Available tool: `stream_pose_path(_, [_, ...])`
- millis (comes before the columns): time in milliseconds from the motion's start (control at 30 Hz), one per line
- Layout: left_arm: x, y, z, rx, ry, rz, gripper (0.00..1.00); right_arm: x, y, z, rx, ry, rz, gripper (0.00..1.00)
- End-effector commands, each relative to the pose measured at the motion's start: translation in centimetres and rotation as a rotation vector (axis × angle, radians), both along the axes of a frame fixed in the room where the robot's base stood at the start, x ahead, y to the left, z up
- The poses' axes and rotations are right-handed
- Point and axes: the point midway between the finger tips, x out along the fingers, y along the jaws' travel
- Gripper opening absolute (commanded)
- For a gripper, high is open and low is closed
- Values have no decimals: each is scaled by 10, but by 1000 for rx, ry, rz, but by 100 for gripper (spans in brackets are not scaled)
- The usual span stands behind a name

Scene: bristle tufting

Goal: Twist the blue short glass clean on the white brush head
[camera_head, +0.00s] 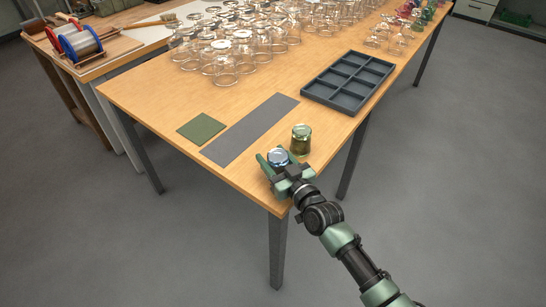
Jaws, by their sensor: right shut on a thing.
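My right gripper (275,164) is at the near corner of the wooden table. It is shut on a short glass with a bluish rim (278,156), which looks upright. The fingers cover much of the glass, and I cannot tell whether its base touches the table. I cannot make out a white brush head for certain. My left gripper is not in view.
A green-gold glass (301,140) stands close beside the held glass. A grey mat (250,130), a green square mat (201,129) and a dark compartment tray (348,82) lie farther back. Many clear glasses (225,70) crowd the table's far part.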

Motion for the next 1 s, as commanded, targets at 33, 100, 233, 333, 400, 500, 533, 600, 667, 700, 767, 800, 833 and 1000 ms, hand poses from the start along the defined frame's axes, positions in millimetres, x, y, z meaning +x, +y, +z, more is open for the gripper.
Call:
stream_pose_path(33, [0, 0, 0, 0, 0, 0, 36, 0, 0, 1, 1, -2, 0, 0])
stream_pose_path(100, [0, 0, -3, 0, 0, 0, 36, 0, 0, -2, 1, -2, 0, 0])
stream_pose_path(233, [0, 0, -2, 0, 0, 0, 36, 0, 0, -2, 0, 0, 0, 73])
stream_pose_path(333, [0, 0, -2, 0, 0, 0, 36, 0, 0, -2, 0, 0, 0, 73])
stream_pose_path(400, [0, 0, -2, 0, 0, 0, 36, 0, 0, -2, 0, 0, 0, 73])
stream_pose_path(500, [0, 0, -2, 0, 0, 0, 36, 0, 0, -3, 0, 0, 0, 73])
stream_pose_path(533, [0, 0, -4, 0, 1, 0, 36, 0, 0, -4, 1, 1, 0, 73])
stream_pose_path(600, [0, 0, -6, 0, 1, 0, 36, -2, -1, -6, 0, 1, 0, 73])
stream_pose_path(667, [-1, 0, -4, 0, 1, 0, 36, -9, -6, -4, -1, 1, 0, 73])
stream_pose_path(700, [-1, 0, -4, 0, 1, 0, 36, -15, -9, -4, 0, 2, 0, 73])
stream_pose_path(767, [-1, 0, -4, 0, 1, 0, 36, -25, -14, -4, -1, 2, 1, 73])
stream_pose_path(800, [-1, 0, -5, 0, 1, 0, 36, -31, -18, -3, 0, 1, 0, 73])
stream_pose_path(833, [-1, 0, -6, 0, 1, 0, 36, -36, -21, -3, -1, 1, 0, 73])
stream_pose_path(1000, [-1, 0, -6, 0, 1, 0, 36, -58, -33, -1, -1, 0, 0, 73])
